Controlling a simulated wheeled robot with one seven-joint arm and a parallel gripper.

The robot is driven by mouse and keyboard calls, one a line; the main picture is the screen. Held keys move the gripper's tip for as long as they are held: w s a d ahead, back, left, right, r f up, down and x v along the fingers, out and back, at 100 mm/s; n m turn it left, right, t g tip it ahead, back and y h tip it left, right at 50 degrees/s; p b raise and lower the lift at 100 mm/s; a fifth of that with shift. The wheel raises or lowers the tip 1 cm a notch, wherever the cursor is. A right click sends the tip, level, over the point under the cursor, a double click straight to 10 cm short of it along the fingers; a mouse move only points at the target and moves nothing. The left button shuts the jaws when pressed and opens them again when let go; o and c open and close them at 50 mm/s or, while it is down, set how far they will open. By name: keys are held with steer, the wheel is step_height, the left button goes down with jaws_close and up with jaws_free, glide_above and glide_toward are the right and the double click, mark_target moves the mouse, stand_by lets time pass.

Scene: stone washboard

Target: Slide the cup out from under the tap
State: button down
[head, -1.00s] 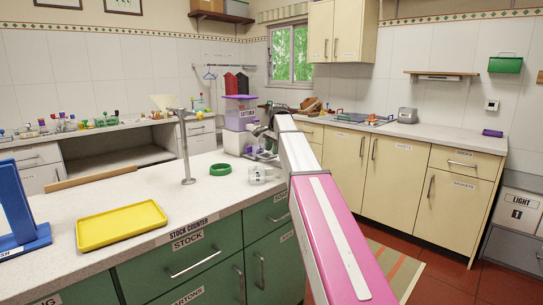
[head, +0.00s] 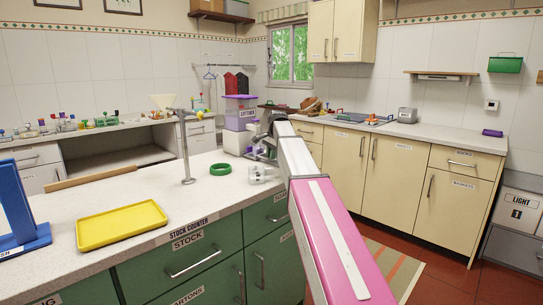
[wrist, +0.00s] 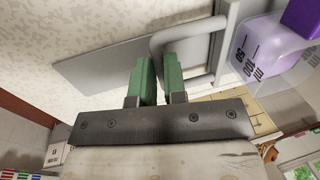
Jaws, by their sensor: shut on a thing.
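In the wrist view the cup (wrist: 262,45) is clear with pale purple contents and a dark millilitre scale. A grey looped handle (wrist: 190,30) stands out beside it and runs in between the green fingers of my gripper (wrist: 156,78). The fingers are shut on this handle. In the head view the dispenser (head: 239,122) has a purple lid and a softener label and stands at the far end of the counter. My gripper (head: 262,150) is just right of it, small and partly hidden by my arm. The tap and the cup are not clearly visible there.
The counter between the tray and the ring is mostly clear. A blue frame (head: 22,220) stands at the left edge.

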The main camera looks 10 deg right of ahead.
steer(key=s+d, duration=0.3)
steer(key=s, duration=0.1)
steer(key=s+d, duration=0.3)
steer(key=s, duration=0.2)
steer(key=s+d, duration=0.4)
steer(key=s, duration=0.1)
steer(key=shift+d, duration=0.1)
steer(key=c, duration=1.2)
jaws_free()
steer(key=shift+s+d, duration=0.1)
steer(key=shift+o, duration=0.2)
steer(key=shift+r, duration=0.1)
steer(key=shift+r, duration=0.35)
step_height(320, 180, up, 10)
steer(key=s+d, duration=0.1)
steer(key=shift+s+f, duration=0.15)
steer(key=shift+s, duration=0.15)
